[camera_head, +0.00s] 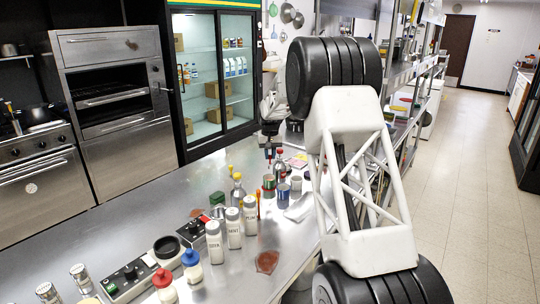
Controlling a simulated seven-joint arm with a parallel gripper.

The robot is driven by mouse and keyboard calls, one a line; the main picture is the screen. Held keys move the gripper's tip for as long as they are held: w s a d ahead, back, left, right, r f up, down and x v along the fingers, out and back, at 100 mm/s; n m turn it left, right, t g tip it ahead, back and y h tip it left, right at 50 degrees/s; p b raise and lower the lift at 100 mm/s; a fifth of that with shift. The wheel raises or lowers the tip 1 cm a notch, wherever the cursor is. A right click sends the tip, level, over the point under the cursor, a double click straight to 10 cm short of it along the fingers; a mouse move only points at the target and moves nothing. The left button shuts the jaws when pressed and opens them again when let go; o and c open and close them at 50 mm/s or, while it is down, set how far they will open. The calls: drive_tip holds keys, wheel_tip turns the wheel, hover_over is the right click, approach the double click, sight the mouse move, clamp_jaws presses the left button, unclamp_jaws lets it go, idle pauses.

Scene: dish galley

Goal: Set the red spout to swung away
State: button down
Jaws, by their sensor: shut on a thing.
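My gripper (269,149) is small and far off in the head view, pointing down over the far part of the steel counter (120,235). A small red part (280,152), which looks like the red spout, tops a grey metal bottle (281,170) right by the fingertips. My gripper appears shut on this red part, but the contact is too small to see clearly. Which way the spout points cannot be made out.
Near the gripper stand a red-and-green can (268,187), a blue cup (282,193) and a yellow-topped bottle (238,190). White shakers (233,228), red- and blue-capped bottles (191,265) and a control box (131,277) stand nearer. Shelving runs behind my arm. The counter's left side is mostly clear.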

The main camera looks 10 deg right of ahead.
drive_tip(key=w+a+m, duration=0.1)
drive_tip(key=w+m, duration=0.6)
drive_tip(key=m, duration=0.6)
drive_tip(key=shift+w+a, duration=0.3)
idle(0.3)
idle(0.4)
drive_tip(key=c, duration=1.1)
unclamp_jaws()
drive_tip(key=shift+o, duration=0.2)
drive_tip(key=shift+r, duration=0.1)
wheel_tip(320, 180, up, 8)
